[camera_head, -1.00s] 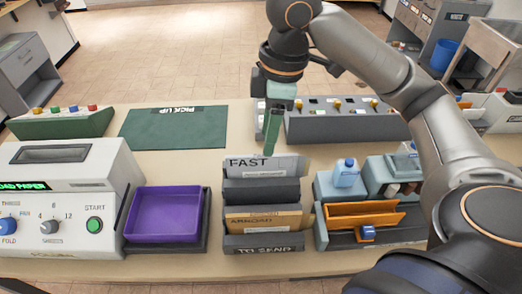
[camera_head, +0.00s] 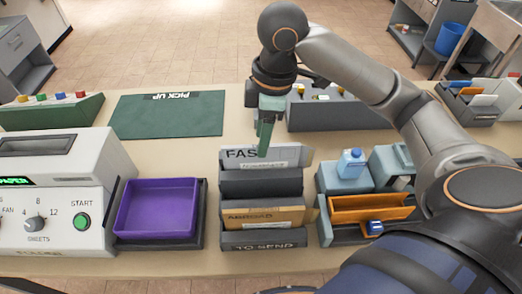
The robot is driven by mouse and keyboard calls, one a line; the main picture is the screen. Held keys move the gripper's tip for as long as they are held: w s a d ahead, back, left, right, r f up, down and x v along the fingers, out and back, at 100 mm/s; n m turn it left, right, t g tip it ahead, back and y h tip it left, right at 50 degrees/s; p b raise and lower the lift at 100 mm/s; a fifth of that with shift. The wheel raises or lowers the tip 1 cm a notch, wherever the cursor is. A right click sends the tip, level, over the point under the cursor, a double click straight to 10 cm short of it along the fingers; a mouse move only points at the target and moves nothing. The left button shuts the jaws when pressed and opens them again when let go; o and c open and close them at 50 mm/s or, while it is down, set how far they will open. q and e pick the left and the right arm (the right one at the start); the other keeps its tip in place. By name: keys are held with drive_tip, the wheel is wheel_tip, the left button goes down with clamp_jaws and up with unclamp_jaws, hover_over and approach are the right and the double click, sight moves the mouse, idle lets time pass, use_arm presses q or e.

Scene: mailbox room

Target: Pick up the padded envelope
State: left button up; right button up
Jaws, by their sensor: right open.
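My right gripper (camera_head: 267,138) points down over the back of the dark sorter (camera_head: 262,185), its green fingers close to the rear slot marked FAST. The fingers are seen nearly edge-on and nothing shows between them. A flat tan piece (camera_head: 262,215) stands upright in the sorter's middle slot behind the TO SEND front; it may be the padded envelope, but I cannot tell for sure. A pale grey flat piece (camera_head: 292,156) stands in the rear slot, just below the fingertips. My left gripper is not in view.
A purple tray (camera_head: 158,208) and a white machine with dials (camera_head: 55,190) stand left of the sorter. A dark green mat (camera_head: 168,116) lies behind, and a grey button console (camera_head: 335,110) stands beyond my gripper.

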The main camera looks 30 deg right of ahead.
sight(261, 162)
wheel_tip(261, 162, down, 4)
drive_tip(key=shift+w+f+b, duration=0.15)
drive_tip(key=shift+f+b, duration=0.1)
drive_tip(key=shift+b, duration=0.05)
drive_tip(key=shift+c, duration=0.2)
clamp_jaws()
idle(0.3)
